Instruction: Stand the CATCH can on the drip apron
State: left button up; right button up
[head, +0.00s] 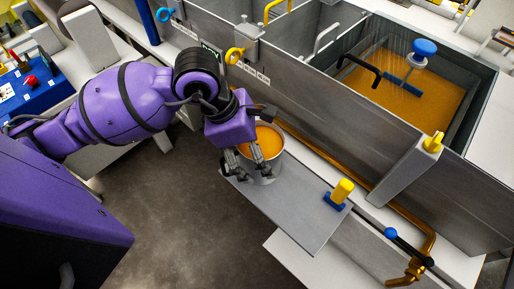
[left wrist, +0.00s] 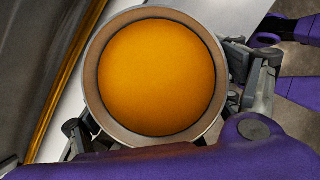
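A round metal can (head: 276,168), full of orange liquid, is at the left end of the drip apron (head: 300,212), a flat grey plate. No label on the can is readable. My left gripper (head: 248,160) reaches down beside the can, with one finger in front of it in the head view. In the left wrist view the can (left wrist: 92,75) looks upright, and the fingers lie against both sides of its wall. The can's bottom edge is partly hidden, so I cannot tell whether it touches the apron. My right gripper is not in view.
A yellow block on a blue base (head: 342,192) occupies the apron's right part. A brass pipe (head: 424,248) and a black lever with a blue knob (head: 390,233) are beyond it. The grey tank wall (head: 330,130) rises behind. The apron between can and yellow block is clear.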

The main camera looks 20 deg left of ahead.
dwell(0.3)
pick_arm(q)
jog(key=v, duration=1.2)
jog(key=shift+r+p, duration=0.15)
jog(key=shift+p, duration=0.2)
jog(key=shift+d, duration=0.1)
